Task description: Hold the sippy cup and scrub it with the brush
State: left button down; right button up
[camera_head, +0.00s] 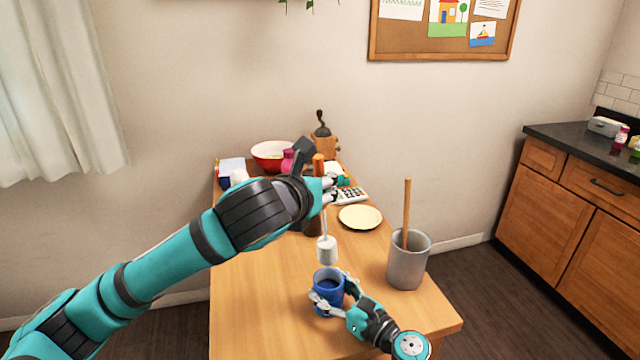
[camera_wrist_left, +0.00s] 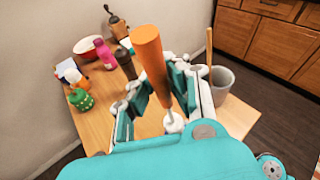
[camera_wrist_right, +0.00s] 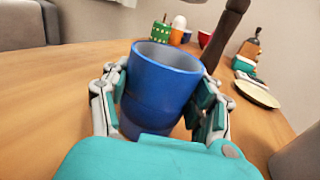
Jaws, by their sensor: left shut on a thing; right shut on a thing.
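The blue sippy cup (camera_head: 328,290) stands upright near the front of the wooden table, its open top showing. My right gripper (camera_head: 334,296) is shut on it, with fingers on both sides; the cup also shows in the right wrist view (camera_wrist_right: 160,88). My left gripper (camera_head: 326,190) is shut on the brush, which has an orange handle (camera_wrist_left: 150,62) and a white head (camera_head: 326,250). The brush hangs head down, its head above and apart from the cup's rim. The brush head is partly hidden in the left wrist view.
A grey pot (camera_head: 408,262) with a wooden stick stands to the right of the cup. A cream plate (camera_head: 360,217), a calculator (camera_head: 350,195), a red bowl (camera_head: 271,153) and a grinder (camera_head: 323,140) stand farther back. The table's front left is clear.

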aim_at(321, 242)
pick_arm(q)
jog(key=shift+f, duration=6.05)
pick_arm(e)
jog(key=shift+f, duration=0.2)
pick_arm(q)
jog(key=shift+w+f, duration=0.1)
jog(key=shift+w, duration=0.05)
jog(key=shift+w+f, duration=0.25)
jog(key=shift+w, duration=0.2)
jog(key=shift+r, duration=5.95)
pick_arm(e)
jog(key=o, duration=1.3)
jog(key=shift+r, duration=0.1)
jog(key=shift+o, duration=0.2)
